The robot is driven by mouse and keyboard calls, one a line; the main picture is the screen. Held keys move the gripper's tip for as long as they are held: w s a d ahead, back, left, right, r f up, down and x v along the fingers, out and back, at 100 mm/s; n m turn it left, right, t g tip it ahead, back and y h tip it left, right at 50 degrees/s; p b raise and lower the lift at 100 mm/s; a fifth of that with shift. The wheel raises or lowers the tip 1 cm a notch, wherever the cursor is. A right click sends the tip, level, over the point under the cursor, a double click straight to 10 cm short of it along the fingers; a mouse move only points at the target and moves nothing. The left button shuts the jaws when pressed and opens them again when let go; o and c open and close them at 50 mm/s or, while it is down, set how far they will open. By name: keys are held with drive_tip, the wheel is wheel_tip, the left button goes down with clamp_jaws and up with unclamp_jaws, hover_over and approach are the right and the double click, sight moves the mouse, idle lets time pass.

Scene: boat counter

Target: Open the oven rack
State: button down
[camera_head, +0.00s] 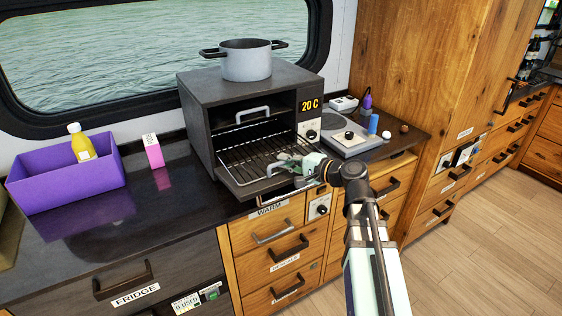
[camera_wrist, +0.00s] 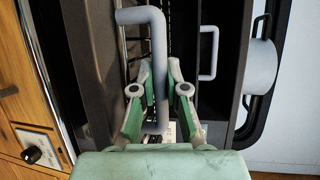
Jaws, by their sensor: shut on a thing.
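The dark oven (camera_head: 196,112) stands on the counter with its front open. Its wire rack (camera_head: 243,156) extends out of the opening in a dark, tray-like frame. A grey bar handle (camera_wrist: 157,55) at the rack's front edge passes between my gripper's fingers. My gripper (camera_head: 290,163) reaches this front edge from the right, and in the wrist view (camera_wrist: 160,88) its green fingers are closed around the handle. The fingers partly hide the handle in the head view. A second pale handle (camera_head: 252,114) shows deeper in the oven opening; it also shows in the wrist view (camera_wrist: 208,53).
A grey pot (camera_head: 247,62) sits on top of the oven. A purple bin (camera_head: 62,185) with a yellow bottle (camera_head: 81,143) and a pink box (camera_head: 153,151) stand to the left. A hotplate (camera_head: 345,140) is at right. Wooden drawers (camera_head: 275,248) lie below the rack.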

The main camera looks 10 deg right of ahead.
drive_tip(key=c, duration=1.5)
unclamp_jaws()
drive_tip(key=shift+o, duration=0.2)
drive_tip(key=v, duration=1.2)
drive_tip(key=shift+r, duration=0.1)
